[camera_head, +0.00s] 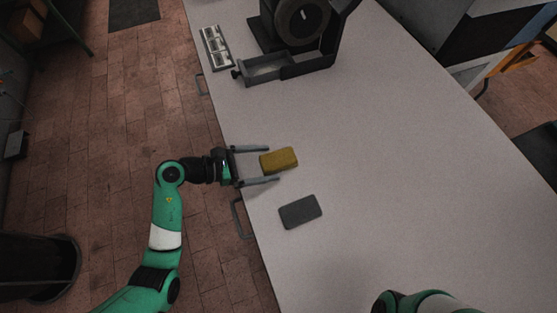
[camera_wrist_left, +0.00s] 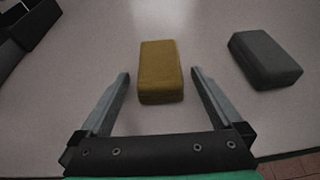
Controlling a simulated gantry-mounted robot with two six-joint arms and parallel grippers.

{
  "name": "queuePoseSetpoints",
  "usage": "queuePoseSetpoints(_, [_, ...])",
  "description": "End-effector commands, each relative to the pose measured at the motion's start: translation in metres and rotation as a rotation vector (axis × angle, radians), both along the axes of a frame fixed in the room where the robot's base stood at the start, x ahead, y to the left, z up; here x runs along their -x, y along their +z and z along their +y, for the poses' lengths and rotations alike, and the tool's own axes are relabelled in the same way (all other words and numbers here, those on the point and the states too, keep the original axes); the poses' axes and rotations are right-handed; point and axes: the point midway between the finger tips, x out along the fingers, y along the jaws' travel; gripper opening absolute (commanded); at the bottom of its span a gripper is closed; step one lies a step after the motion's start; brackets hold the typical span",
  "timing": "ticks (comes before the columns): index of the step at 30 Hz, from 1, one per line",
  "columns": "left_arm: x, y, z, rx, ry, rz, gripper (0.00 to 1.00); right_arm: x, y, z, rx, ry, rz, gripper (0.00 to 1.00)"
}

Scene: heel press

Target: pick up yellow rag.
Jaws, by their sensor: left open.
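The yellow rag (camera_head: 278,160) is a small block-shaped piece lying on the table near its left edge. In the left wrist view the rag (camera_wrist_left: 160,72) lies just ahead of and partly between the fingertips. My left gripper (camera_head: 274,164) is open and empty, with one finger on each side of the rag's near end. In the left wrist view the left gripper (camera_wrist_left: 160,73) shows gaps between both fingers and the rag. Only a part of my right arm shows at the bottom of the head view; its gripper is not visible.
A dark grey block (camera_head: 300,211) lies beside the rag on the table (camera_head: 400,170); it also shows in the left wrist view (camera_wrist_left: 264,58). A black machine with a tray (camera_head: 265,68) and a silver panel (camera_head: 215,47) are at the back. The table's middle and right are clear.

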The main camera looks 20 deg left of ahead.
Motion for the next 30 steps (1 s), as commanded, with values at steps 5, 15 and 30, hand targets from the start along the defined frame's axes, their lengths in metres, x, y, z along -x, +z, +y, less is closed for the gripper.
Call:
queuePoseSetpoints(5, [-0.0091, -0.0058, -0.0099, 0.000, 0.001, 0.000, 1.00, 0.0000, -0.0042, 0.0000, 0.000, 0.000, 0.000, 0.46])
queuePoseSetpoints(15, [-0.0087, -0.0052, -0.0092, 0.000, 0.001, 0.000, 0.68, 0.0000, -0.0037, 0.0000, 0.000, 0.000, 0.000, 0.46])
queuePoseSetpoints(30, [-0.0086, -0.0044, -0.0091, 0.000, 0.001, 0.000, 0.18, 0.0000, -0.0033, 0.0000, 0.000, 0.000, 0.000, 0.46])
